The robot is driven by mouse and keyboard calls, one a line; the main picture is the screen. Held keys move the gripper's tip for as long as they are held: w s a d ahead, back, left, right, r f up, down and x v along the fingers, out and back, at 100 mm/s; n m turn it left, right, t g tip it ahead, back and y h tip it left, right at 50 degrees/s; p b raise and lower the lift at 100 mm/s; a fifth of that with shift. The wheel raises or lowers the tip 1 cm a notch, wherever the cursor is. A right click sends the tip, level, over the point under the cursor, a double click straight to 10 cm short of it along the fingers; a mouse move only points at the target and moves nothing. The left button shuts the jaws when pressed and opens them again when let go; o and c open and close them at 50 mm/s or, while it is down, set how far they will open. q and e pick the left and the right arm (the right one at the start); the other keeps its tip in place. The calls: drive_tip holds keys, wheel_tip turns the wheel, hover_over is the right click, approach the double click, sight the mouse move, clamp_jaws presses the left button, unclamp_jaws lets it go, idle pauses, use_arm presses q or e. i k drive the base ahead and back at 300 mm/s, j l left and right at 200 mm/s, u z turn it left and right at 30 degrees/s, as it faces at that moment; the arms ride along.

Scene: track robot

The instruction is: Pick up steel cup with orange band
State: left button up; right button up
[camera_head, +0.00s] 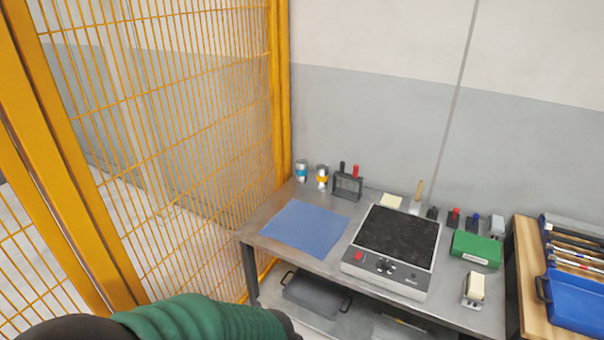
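The steel cup with the orange band (322,177) stands upright at the back left of a grey metal table (262,220). A similar steel cup with a blue band (301,170) stands just to its left, closer to the yellow fence. A dark holder with a black and a red handle (347,185) stands close to its right. Neither of my grippers shows. A green and black part of my own arm crosses the bottom left, well short of the cups.
A blue mat (305,228) lies in front of the cups. A hot plate (396,245) fills the table's middle, with a green box (476,249) to its right. A yellow mesh fence (200,120) borders the left. A blue tray (577,300) sits on a wooden table at right.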

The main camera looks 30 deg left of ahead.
sight(322, 177)
drive_tip(key=i+j+u, duration=0.25)
drive_tip(key=i, duration=0.2)
drive_tip(key=i+j+u, duration=0.25)
drive_tip(key=i, duration=0.25)
